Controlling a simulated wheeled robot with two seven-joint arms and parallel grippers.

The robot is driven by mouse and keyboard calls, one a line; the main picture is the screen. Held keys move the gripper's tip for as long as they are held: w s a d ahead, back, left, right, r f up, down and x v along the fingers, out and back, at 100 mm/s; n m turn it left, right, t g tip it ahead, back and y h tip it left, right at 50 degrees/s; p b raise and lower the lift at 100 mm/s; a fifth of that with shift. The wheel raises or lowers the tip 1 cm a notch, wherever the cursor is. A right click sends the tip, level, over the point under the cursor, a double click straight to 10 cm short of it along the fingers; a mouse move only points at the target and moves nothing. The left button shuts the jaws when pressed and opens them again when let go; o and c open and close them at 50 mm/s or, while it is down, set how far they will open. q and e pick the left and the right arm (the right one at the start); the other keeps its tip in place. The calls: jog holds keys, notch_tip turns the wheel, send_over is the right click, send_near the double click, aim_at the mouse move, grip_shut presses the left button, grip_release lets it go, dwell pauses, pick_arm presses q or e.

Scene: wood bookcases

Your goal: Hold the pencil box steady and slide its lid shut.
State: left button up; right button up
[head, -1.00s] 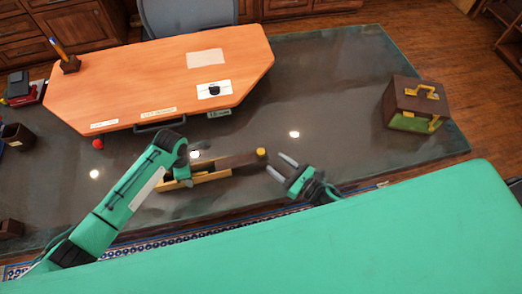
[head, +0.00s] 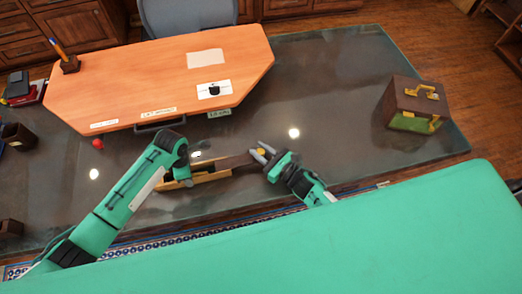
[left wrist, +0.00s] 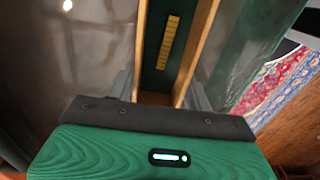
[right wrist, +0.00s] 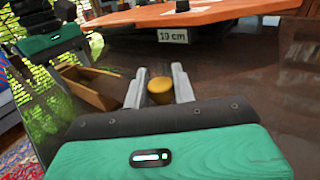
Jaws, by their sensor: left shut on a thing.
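The wooden pencil box (head: 205,177) lies on the glass desk top, its lid slid partly out to the right. My left gripper (head: 183,178) is shut on the box; the left wrist view shows the box wall (left wrist: 203,45) and a green interior with a yellow ruled strip (left wrist: 166,47) between the fingers. The dark lid (head: 236,160) carries a round yellow knob (head: 261,152) at its right end. My right gripper (right wrist: 158,88) is open, its fingers on either side of the knob (right wrist: 160,92). Whether they touch the knob I cannot tell.
An orange board (head: 150,80) with labels lies behind the box. A red ball (head: 97,143) is at its front edge. A brown case with yellow fittings (head: 418,103) stands at the right. The glass between the case and my right gripper is clear.

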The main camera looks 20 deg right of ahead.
aim_at(223, 165)
grip_shut()
pick_arm(q)
jog(key=shift+d, duration=0.1)
pick_arm(e)
jog(key=a, duration=1.4)
jog(key=o, duration=0.6)
grip_release()
jog(key=shift+d, duration=0.1)
jog(key=shift+s+d, duration=0.15)
jog(key=shift+s, duration=0.05)
jog(key=v, duration=1.1)
jog(key=shift+s+d, duration=0.1)
jog(key=shift+s, duration=0.15)
